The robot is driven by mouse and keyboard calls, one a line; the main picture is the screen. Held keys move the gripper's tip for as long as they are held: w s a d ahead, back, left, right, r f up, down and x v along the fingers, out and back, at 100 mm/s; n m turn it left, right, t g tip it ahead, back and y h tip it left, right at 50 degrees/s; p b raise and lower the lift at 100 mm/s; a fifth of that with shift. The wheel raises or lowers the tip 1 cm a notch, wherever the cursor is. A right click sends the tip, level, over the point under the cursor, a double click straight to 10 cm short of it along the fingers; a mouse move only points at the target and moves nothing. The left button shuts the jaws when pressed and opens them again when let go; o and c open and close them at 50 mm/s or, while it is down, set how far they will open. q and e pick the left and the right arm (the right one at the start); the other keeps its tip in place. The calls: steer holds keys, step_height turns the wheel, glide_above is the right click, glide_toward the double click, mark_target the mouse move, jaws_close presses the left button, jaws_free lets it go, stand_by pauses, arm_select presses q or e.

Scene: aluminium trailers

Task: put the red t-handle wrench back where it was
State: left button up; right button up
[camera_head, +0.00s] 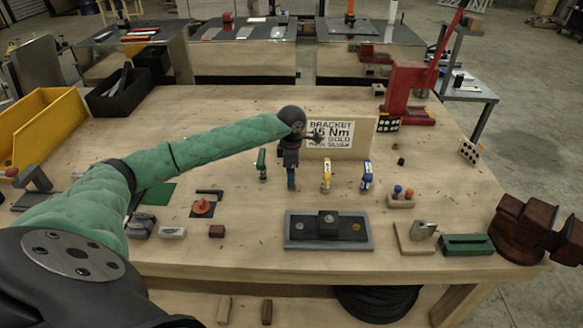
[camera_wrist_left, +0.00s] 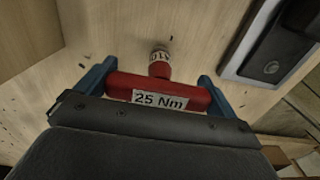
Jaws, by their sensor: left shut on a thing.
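My left gripper (camera_head: 291,184) reaches over the table between the green-handled wrench (camera_head: 261,164) and the yellow-handled wrench (camera_head: 326,176). In the left wrist view the gripper (camera_wrist_left: 157,72) has its blue fingers at both ends of the red T-handle (camera_wrist_left: 128,85), labelled 25 Nm, and is shut on it. The red wrench's shaft points away from the wrist camera, with a white-labelled collar (camera_wrist_left: 160,56). In the head view the gripper hides the red wrench. Whether its tip touches the table cannot be told. A blue-handled wrench (camera_head: 366,176) stands further right. My right gripper is not in view.
A sign board (camera_head: 364,135) reading BRACKET 45 Nm stands just behind the wrench row. A grey plate with a dark block (camera_head: 328,231) lies in front. A red press (camera_head: 407,92) stands back right. A yellow bin (camera_head: 40,128) stands left.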

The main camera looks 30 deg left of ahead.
arm_select(q)
steer(key=shift+f, duration=0.1)
stand_by(0.3)
steer(key=o, duration=1)
steer(key=shift+o, duration=0.2)
steer(key=shift+r, duration=0.2)
